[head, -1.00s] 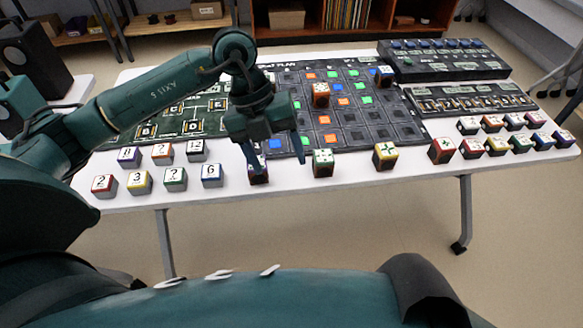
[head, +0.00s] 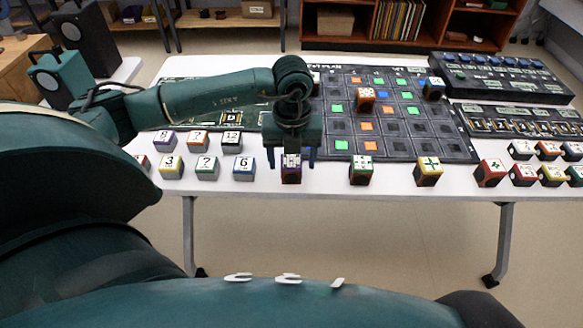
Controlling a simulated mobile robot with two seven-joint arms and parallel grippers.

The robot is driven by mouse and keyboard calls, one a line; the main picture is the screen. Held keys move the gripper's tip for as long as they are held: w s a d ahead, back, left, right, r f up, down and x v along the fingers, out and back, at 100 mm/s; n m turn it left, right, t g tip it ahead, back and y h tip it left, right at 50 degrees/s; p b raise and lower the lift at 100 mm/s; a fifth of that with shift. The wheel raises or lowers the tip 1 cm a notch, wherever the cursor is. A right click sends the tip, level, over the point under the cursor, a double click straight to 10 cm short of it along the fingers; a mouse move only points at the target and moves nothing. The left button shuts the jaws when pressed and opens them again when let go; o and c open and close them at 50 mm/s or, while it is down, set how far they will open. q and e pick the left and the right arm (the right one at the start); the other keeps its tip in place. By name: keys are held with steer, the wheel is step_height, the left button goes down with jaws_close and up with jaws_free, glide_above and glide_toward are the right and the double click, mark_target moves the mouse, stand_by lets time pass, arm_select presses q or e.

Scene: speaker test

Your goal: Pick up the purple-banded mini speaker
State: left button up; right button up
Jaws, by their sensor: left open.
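The gripper hides the cube's back part. My right gripper is not in view.
A green-marked cube (head: 361,171) stands to the right, and a blue-banded cube (head: 243,167) to the left. Several more cubes line both sides. A dark grid board (head: 400,130) lies behind, with an orange cube (head: 366,97) on it. A control box (head: 500,75) is at back right.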

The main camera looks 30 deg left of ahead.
mark_target(291, 160)
arm_select(q)
step_height(291, 160, down, 3)
steer(key=shift+a+f, duration=0.1)
steer(key=shift+c, duration=0.2)
steer(key=c, duration=1.1)
